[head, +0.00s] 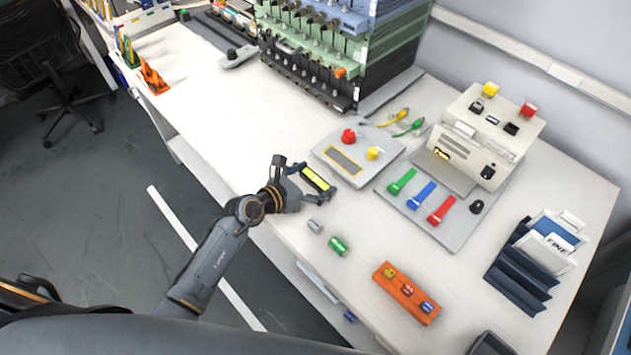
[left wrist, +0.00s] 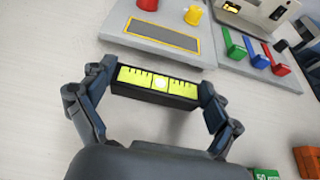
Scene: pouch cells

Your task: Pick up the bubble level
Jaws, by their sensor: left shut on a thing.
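The bubble level (head: 315,179) is a small black bar with a bright yellow-green scale face. In the left wrist view the bubble level (left wrist: 157,82) lies crosswise between the two fingers, with a finger against each end. My left gripper (head: 311,182) is shut on it at the front edge of the white table. In the left wrist view my left gripper (left wrist: 155,90) shows both fingers bent in around the bar. I cannot tell for sure whether the level is clear of the tabletop. My right gripper is not in view.
A grey panel with red and yellow knobs (head: 345,160) lies just behind the level. Green, blue and red levers (head: 422,194) are to the right. A green cylinder (head: 338,246) and an orange block (head: 406,292) stand nearer the front. The table is clear to the left (head: 220,120).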

